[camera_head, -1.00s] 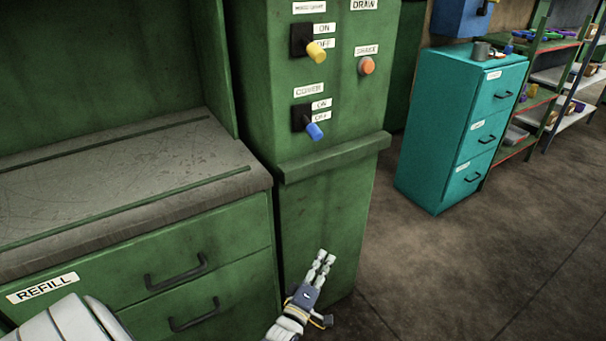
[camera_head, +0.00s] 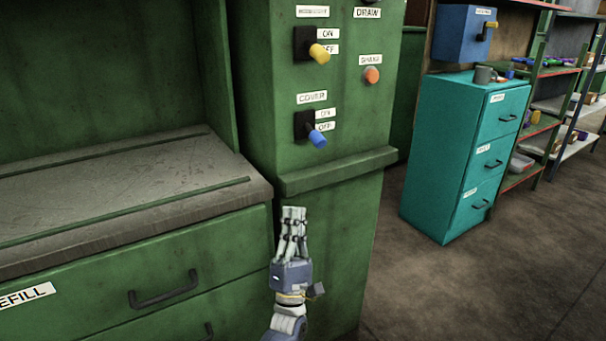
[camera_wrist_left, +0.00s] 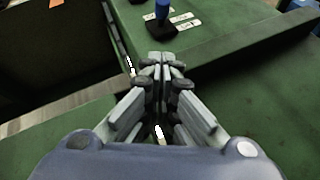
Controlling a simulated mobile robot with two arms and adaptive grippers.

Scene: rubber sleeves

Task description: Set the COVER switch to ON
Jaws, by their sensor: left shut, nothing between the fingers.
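The COVER switch (camera_head: 317,138) has a blue handle on a black plate, on the front of the green cabinet. The handle points down and out, beside the OFF label (camera_head: 325,126); the ON label (camera_head: 325,113) is just above. In the left wrist view the blue handle (camera_wrist_left: 162,10) shows at the top edge, partly cut off. My left gripper (camera_head: 293,210) is shut and empty, fingers pointing up, below the switch and apart from it. Its fingertips (camera_wrist_left: 160,58) meet in the left wrist view. My right gripper is not in view.
A ledge (camera_head: 340,170) juts from the cabinet between my left gripper and the switch. Above are a yellow-handled switch (camera_head: 319,53) and an orange button (camera_head: 371,75). A grey worktop (camera_head: 100,190) lies left; a teal drawer cabinet (camera_head: 440,150) stands right.

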